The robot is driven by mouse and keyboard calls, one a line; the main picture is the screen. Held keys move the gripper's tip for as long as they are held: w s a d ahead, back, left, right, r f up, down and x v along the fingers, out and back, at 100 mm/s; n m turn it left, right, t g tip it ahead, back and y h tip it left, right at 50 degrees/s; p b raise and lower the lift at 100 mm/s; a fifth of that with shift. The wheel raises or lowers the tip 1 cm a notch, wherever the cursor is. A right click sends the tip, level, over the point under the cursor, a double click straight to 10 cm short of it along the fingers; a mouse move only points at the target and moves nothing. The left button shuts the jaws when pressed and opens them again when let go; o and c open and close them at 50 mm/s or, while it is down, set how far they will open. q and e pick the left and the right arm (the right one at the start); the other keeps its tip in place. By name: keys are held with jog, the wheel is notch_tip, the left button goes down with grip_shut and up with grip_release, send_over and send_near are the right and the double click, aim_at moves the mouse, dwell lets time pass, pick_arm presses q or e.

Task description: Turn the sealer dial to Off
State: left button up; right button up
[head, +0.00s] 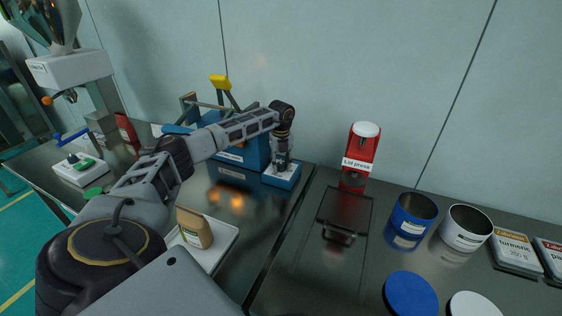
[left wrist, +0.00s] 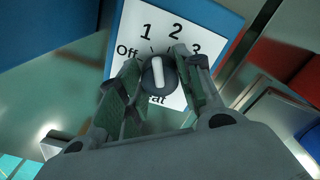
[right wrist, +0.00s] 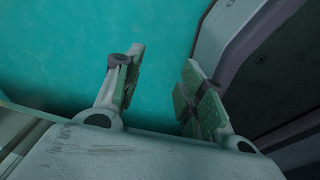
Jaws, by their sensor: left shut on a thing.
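The sealer dial (left wrist: 157,76) is a dark round knob with a white pointer line on a white plate. The plate is marked Off, 1, 2 and 3, with a partly hidden word below. The pointer aims up between 1 and 2. My left gripper (left wrist: 158,80) is shut on the dial, with a finger on each side. In the head view my left gripper (head: 281,163) points down onto the blue dial box (head: 283,178), hiding the dial. The blue sealer (head: 248,154) stands beside that box. My right gripper (right wrist: 155,85) is open and empty above the green floor.
A red lid press (head: 360,160) stands right of the dial box. A tan pouch (head: 194,228) is on a white tray (head: 223,250) in front.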

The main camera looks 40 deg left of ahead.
aim_at(281, 164)
pick_arm(q)
jog(key=shift+r+n, duration=0.15)
jog(key=shift+n, duration=0.15)
jog(key=shift+n+p, duration=0.5)
jog(key=shift+p, duration=0.1)
jog(key=n+p, duration=0.3)
jog(key=n, duration=0.1)
jog(key=n+p, duration=0.2)
jog(key=n, duration=0.1)
jog(key=shift+p, duration=0.3)
jog(key=shift+n+p, duration=0.45)
jog(key=shift+n, duration=0.65)
jog(key=o, duration=1)
jog(key=shift+o, duration=0.2)
notch_tip(281, 164, up, 12)
pick_arm(e)
jog(key=s+a+r, duration=0.3)
jog(key=a+r, duration=0.3)
jog(key=r, duration=0.1)
jog(key=shift+s+a+r+y, duration=0.3)
jog(key=shift+s+y, duration=0.05)
jog(key=shift+y, duration=0.05)
pick_arm(q)
jog(key=shift+f, duration=0.2)
pick_arm(e)
jog(key=shift+s+d, duration=0.1)
